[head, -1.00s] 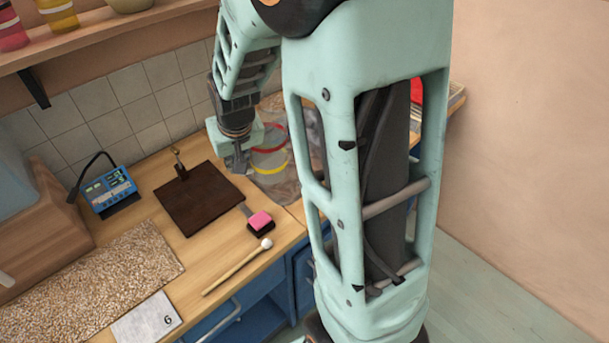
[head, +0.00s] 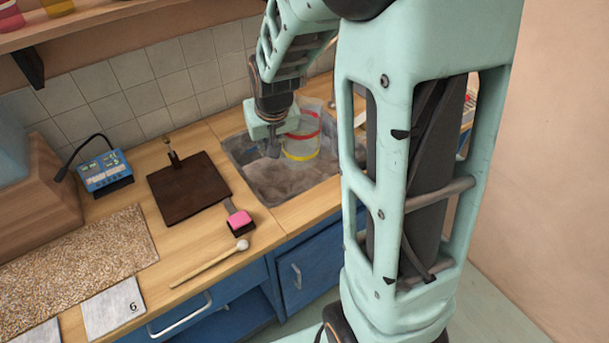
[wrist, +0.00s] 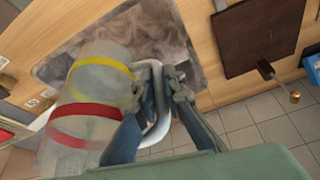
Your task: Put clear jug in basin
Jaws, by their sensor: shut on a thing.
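The clear jug (head: 303,138) has a red band and a yellow band and shows over the basin in the head view. It also shows in the wrist view (wrist: 88,98), at the left. My gripper (head: 272,151) is shut on the jug's handle (wrist: 157,124). The fingers show on the handle in the wrist view (wrist: 160,88). The basin (head: 240,160) is a grey sink set into the wooden counter; part of it shows in the wrist view (wrist: 165,45). I cannot tell whether the jug touches the basin floor.
A dark brown board (head: 190,188) lies left of the basin. A pink-topped block (head: 240,222) and a mallet (head: 210,263) lie near the counter's front edge. A blue device (head: 104,172) stands farther left. The tiled wall (head: 160,75) rises behind.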

